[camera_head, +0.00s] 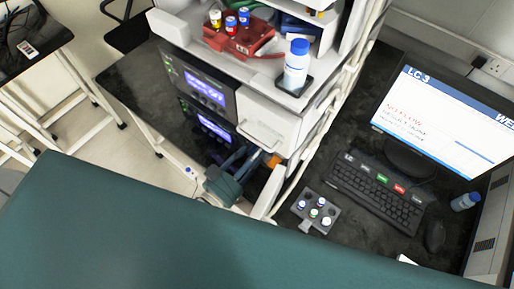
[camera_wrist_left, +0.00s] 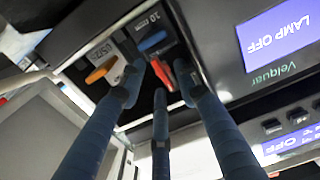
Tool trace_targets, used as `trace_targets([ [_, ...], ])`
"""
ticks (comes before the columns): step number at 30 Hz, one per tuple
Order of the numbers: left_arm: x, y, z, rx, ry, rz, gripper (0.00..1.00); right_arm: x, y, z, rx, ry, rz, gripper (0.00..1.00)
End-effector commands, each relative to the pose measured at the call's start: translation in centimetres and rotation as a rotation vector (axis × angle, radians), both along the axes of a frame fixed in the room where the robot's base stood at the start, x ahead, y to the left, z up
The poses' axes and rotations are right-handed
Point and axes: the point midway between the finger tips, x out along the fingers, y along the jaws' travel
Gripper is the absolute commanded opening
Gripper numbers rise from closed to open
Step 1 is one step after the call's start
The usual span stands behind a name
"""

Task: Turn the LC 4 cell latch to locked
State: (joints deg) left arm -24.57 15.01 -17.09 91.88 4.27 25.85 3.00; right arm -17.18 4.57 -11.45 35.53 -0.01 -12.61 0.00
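My left gripper (camera_head: 238,160) is at the front of the instrument stack, below the module with the lit display (camera_head: 212,128). In the left wrist view its dark blue fingers (camera_wrist_left: 160,90) are spread apart before a dark recess. A small red lever-like part (camera_wrist_left: 164,74) shows between the fingertips; I cannot tell whether they touch it. A blue piece (camera_wrist_left: 152,40) and an orange piece (camera_wrist_left: 101,70) sit just beyond, the orange one also in the head view (camera_head: 272,160). No LC 4 label is readable, so which part is the cell latch is unclear. My right gripper is not in view.
The wrist view display (camera_wrist_left: 275,38) reads "LAMP OFF". A red tray (camera_head: 238,40) with vials and a white bottle (camera_head: 296,66) stand on top of the stack. At right are a vial rack (camera_head: 316,211), a keyboard (camera_head: 375,193) and a monitor (camera_head: 445,115) reading "LC 3".

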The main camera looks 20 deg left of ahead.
Motion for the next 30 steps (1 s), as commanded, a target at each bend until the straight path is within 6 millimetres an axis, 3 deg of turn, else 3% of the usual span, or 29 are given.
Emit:
trace_targets([
  [8,-1.6,0.6,-0.1,0.001,0.002,0.000,0.32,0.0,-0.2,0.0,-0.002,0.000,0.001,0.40],
  [21,-9.7,3.5,0.0,0.000,0.002,0.000,0.32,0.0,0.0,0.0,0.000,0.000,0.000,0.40],
  [30,-11.3,4.1,0.0,0.000,0.000,0.000,0.32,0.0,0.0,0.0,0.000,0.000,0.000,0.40],
])
